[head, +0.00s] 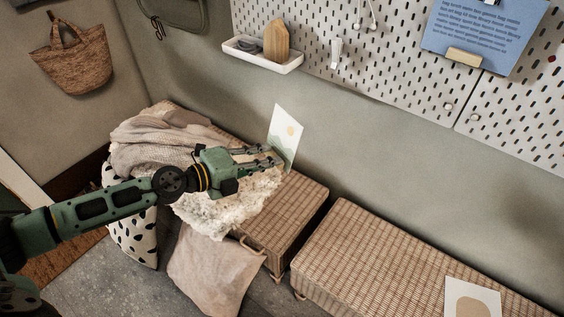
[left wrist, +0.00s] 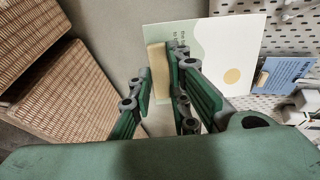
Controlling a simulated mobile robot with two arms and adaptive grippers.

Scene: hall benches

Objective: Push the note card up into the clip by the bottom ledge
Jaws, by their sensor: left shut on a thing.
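The note card (head: 286,133) is white with green hills and a yellow sun. It stands tilted at the fingertips of my left gripper (head: 272,157), in front of the wall and above the far bench. In the left wrist view the card (left wrist: 236,52) has a tan ledge block (left wrist: 157,72) on its edge. My left gripper (left wrist: 163,88) is shut on this ledge. A small white fitting (head: 335,53) on the pegboard may be the clip; the card is below and apart from it. My right gripper is not in view.
The pegboard (head: 400,75) holds a white tray (head: 262,55) and a blue text sheet (head: 485,32) with a wooden block. Below are a wicker bench (head: 380,255) with another card (head: 471,299), and a fleece (head: 240,205). The wall between is bare.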

